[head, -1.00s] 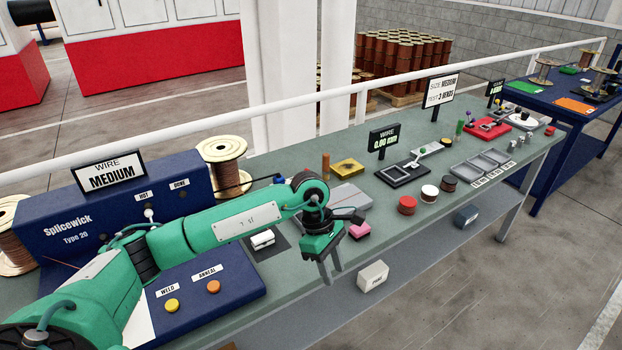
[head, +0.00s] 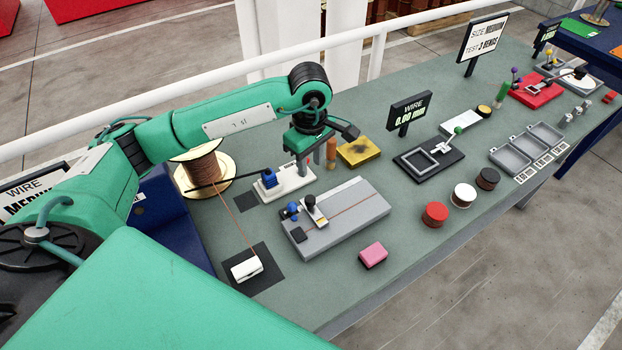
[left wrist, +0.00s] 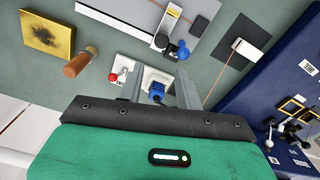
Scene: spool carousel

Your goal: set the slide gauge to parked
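No label in view reads slide gauge, so I cannot tell for sure which device it is. A white base (head: 288,190) with a blue block (head: 268,179) stands at the back of the bench. The left wrist view shows a red ball knob (left wrist: 117,76) on it and the blue part (left wrist: 157,93) between my fingers in the picture. My left gripper (head: 311,158) is open and empty, fingers down, at the base's right end; contact is unclear. A grey board (head: 345,222) carries a white slider (head: 314,211). A WIRE 0.00 mm display (head: 409,111) stands behind a black plate (head: 410,168) with a green-knobbed lever (head: 457,130).
An orange-brown cylinder (head: 331,153) and a yellow pad (head: 359,152) stand close right of my gripper. A copper spool (head: 199,170) is at left, its wire reaching a white clamp (head: 246,269). A pink block (head: 373,255) and red spool (head: 435,214) lie in front.

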